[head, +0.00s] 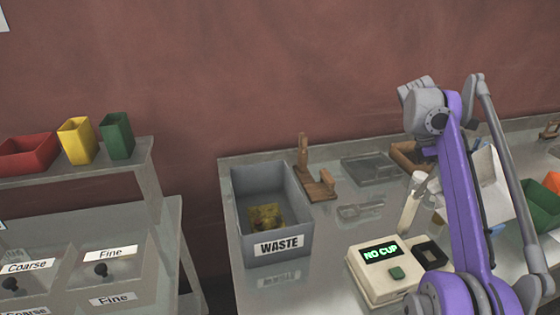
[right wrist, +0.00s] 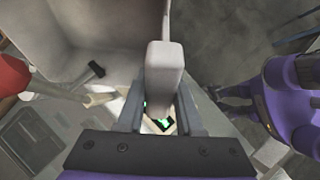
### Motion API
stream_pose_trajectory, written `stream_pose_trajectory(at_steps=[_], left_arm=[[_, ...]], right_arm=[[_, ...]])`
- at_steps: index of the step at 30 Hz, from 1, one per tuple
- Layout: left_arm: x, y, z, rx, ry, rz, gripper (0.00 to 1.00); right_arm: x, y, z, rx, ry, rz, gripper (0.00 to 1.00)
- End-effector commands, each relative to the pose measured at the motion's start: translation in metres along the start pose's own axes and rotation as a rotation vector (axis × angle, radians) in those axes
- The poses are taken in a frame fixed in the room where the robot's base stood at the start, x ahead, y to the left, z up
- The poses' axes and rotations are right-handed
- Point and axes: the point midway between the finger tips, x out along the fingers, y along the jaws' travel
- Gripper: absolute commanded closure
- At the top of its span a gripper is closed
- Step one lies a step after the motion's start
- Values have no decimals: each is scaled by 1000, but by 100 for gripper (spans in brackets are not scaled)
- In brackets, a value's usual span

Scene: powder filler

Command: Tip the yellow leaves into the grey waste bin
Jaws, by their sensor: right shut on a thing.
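The grey waste bin (head: 300,238), labelled WASTE, stands at the left end of the metal table. A patch of yellow leaves (head: 266,217) lies inside on its floor. My right gripper (right wrist: 161,112) is shut on the pale handle (right wrist: 163,75) of a whitish container (right wrist: 75,45) in the right wrist view. That container appears as a tilted white vessel (head: 490,187) behind my purple arm in the head view, right of the bin and apart from it. The gripper itself is mostly hidden there, and the container's inside is not clear. My left gripper is not in view.
A machine (head: 375,283) reading NO CUP stands right of the bin. A wooden stand (head: 318,186), a clear tray (head: 368,170) and a pale cylinder (head: 412,203) are behind it. Green and orange bins sit far right. A shelf with red, yellow and green containers is left.

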Motion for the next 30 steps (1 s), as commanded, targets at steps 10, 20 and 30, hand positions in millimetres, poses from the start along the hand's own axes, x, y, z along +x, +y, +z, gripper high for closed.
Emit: stream_pose_trajectory(at_steps=[10, 20, 30], left_arm=[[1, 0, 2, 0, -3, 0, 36], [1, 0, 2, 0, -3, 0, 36], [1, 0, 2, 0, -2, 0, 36]], right_arm=[[-11, 0, 11, 5, 494, -1, 100], [-22, 0, 16, 0, 892, 0, 100], [-25, -1, 14, -7, 949, 1, 100]])
